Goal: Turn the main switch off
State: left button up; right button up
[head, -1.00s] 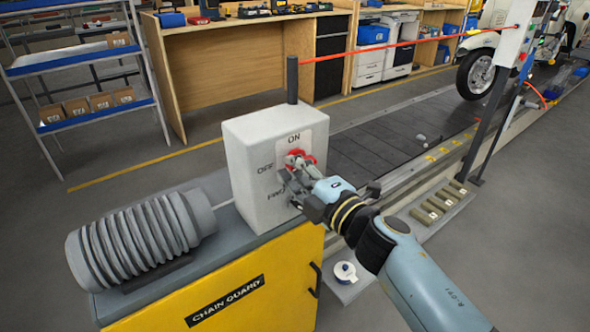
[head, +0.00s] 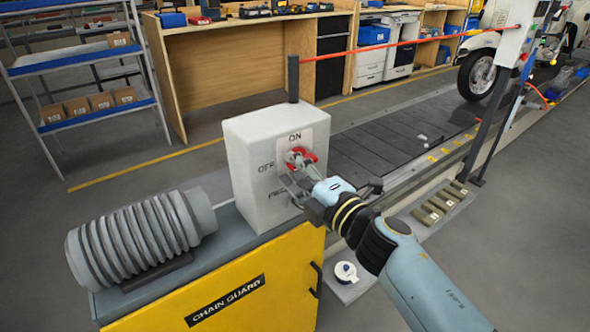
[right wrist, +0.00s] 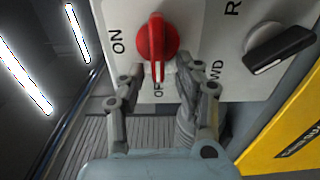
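The main switch is a red rotary knob (right wrist: 157,36) on a pale grey control box (head: 258,150). In the right wrist view its lever points down at the OFF label, with ON to the left. In the head view the red knob (head: 309,157) is partly covered by my fingers. My right gripper (right wrist: 156,76) is at the box face, its two fingers spread on either side of the lever's end. I see gaps between the fingers and the lever, and nothing is gripped. My left gripper is not in view.
The box stands on a yellow chain guard (head: 230,290) beside a ribbed motor (head: 140,240). The slat conveyor (head: 390,140) runs behind; a dark post (head: 293,80) rises behind the box.

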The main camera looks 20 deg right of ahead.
jog(key=v, duration=1.2)
dwell(0.3)
jog(key=s+d+f+m+g+h+b, duration=0.2)
jog(key=s+d+f+m, duration=0.1)
jog(key=f, duration=0.8)
jog(key=s+d+f+m+g+h+b, duration=0.15)
jog(key=s+f+m, duration=0.25)
jog(key=f, duration=0.7)
jog(key=s+d+f+m+g+h+b, duration=0.2)
jog(key=s+d+f+m+b, duration=0.1)
jog(key=f, duration=0.8)
jog(key=s+d+f+m+g+h+b, duration=0.1)
jog(key=s+d+f+m+g, duration=0.15)
jog(key=s+f, duration=0.5)
jog(key=s+d+f+m+g+b, duration=0.1)
jog(key=s+d+f+m+g, duration=0.15)
jog(key=s+f, duration=0.45)
jog(key=s+f+m+g, duration=0.2)
jog(key=s+m, duration=0.1)
jog(key=s, duration=0.5)
jog(key=s+f+m+g, duration=0.2)
jog(key=s+m+g, duration=0.1)
jog(key=s, duration=0.5)
jog(key=shift+s+d+f+m+g, duration=0.25)
jog(key=shift+s+m+g, duration=0.1)
jog(key=shift+m, duration=0.15)
